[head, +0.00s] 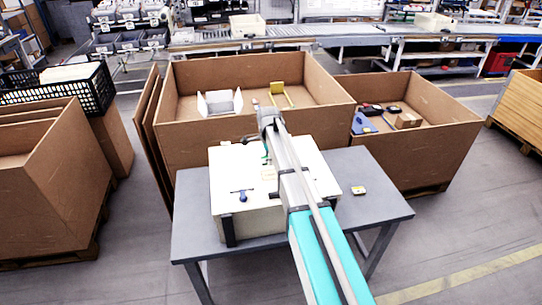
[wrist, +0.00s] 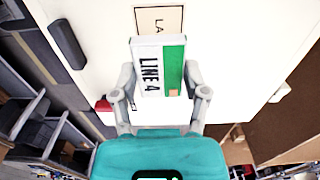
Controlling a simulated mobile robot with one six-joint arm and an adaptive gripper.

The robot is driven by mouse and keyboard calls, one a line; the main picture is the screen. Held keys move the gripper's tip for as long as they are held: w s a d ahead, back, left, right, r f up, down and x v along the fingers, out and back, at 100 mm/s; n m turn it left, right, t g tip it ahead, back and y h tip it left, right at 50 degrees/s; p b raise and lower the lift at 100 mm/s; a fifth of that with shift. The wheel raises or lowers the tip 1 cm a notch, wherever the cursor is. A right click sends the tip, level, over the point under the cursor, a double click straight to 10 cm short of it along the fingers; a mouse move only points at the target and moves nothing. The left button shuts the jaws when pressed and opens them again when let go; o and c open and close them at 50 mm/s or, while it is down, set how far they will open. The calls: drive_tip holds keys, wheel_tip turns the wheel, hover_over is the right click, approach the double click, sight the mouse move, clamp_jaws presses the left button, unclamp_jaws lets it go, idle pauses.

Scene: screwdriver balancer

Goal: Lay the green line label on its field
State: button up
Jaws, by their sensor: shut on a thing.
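The green line label (wrist: 148,72) is a white plate reading "LINE 4" with a green stripe along its right side. My gripper (wrist: 158,72) is shut on it, one finger at each long side. In the wrist view, a beige outlined field (wrist: 160,17) with letters starting "LA" shows on the white surface just beyond the label's far end. The label overlaps the field's near part in this view and hides the rest of its text. Whether the label touches the surface I cannot tell. In the head view, my arm reaches over the white box (head: 226,163), and label and fingers are hard to make out.
The white box stands on a grey table (head: 370,210), with a small dark-blue tool (head: 242,194) on its top. A small yellow-and-white item (head: 359,190) lies on the table's right. Large cardboard bins (head: 215,130) stand behind; the table's right side is mostly free.

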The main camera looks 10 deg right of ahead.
sight(271, 174)
drive_tip(key=shift+d, duration=0.3)
drive_tip(key=shift+d+f+b, duration=0.1)
drive_tip(key=shift+f+b, duration=1.65)
drive_tip(key=shift+f, duration=0.05)
drive_tip(key=shift+f+b, duration=1.6)
drive_tip(key=shift+b, duration=0.05)
idle(0.7)
drive_tip(key=o, duration=0.9)
drive_tip(key=shift+r, duration=0.1)
